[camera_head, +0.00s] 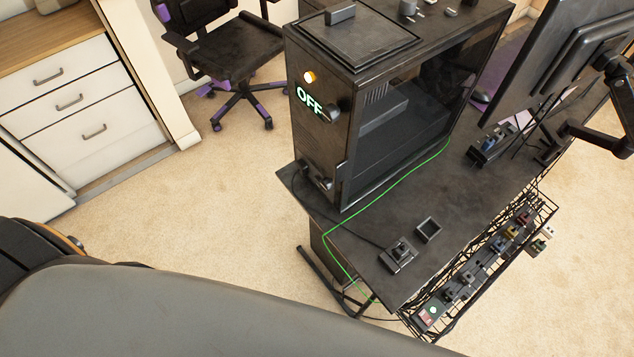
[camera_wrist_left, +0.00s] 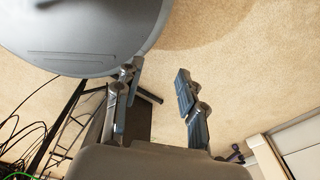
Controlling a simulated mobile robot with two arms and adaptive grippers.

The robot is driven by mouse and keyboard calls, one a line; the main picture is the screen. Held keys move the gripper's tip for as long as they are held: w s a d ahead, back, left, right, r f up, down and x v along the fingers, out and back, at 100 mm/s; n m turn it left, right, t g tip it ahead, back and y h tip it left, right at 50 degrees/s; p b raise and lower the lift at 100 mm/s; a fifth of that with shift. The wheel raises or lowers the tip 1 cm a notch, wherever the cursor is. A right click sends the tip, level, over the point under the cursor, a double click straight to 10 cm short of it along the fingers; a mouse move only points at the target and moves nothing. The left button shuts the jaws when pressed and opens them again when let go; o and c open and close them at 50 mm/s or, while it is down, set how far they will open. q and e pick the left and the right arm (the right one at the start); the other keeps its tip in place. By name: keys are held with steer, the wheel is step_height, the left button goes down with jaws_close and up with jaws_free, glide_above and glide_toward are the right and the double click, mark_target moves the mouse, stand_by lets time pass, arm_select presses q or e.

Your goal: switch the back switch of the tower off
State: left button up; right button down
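The black tower (camera_head: 308,140) stands upright on the dark desk in the head view, with its narrow back panel facing me. On that panel are a small glowing round light (camera_head: 309,77) and glowing letters reading OFF. A dark switch-like knob (camera_head: 331,113) sits beside the letters; its exact position is hard to tell. My left gripper (camera_wrist_left: 157,75) shows in the left wrist view with its two fingers apart and nothing between them. It is over the carpet, away from the tower, which the wrist view does not show. My right gripper is in neither view.
The desk (camera_head: 390,220) holds a small dark device (camera_head: 397,256) with a cable. A green cable runs along the tower's base. A wire basket (camera_head: 480,270) with connectors hangs at the desk edge. A monitor (camera_head: 540,55) stands right, a chair (camera_head: 225,50) behind.

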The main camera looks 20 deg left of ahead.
arm_select(q)
steer(key=shift+w+a, duration=0.1)
steer(key=shift+a, duration=0.1)
steer(key=c, duration=0.3)
steer(key=shift+n+t, duration=0.6)
steer(key=shift+t, duration=0.3)
steer(key=w+a, duration=0.1)
steer(key=w+b, duration=0.1)
steer(key=w, duration=0.1)
steer(key=w+a, duration=0.1)
steer(key=shift+w+a, duration=0.25)
steer(key=shift+a, duration=0.05)
jaws_close()
steer(key=w+a+r+n+t+h+b, duration=0.1)
steer(key=w+a+r+n+t+b, duration=0.15)
steer(key=w, duration=0.35)
steer(key=w+a+r+n+t+b, duration=0.1)
steer(key=w+r+t, duration=0.1)
steer(key=w+r, duration=0.3)
steer(key=w+a+r+n+t+h+b, duration=0.1)
steer(key=w+a+r+n+t, duration=0.15)
steer(key=w, duration=0.45)
steer(key=w+d+r+n+t+h+b, duration=0.2)
steer(key=w+d+r+n+t+h, duration=0.1)
steer(key=r, duration=0.8)
steer(key=w+d+r+n+t+h+b, duration=0.3)
steer(key=d+r+h, duration=0.1)
steer(key=r, duration=0.8)
steer(key=shift+w+h, duration=0.3)
steer(key=shift+h, duration=0.6)
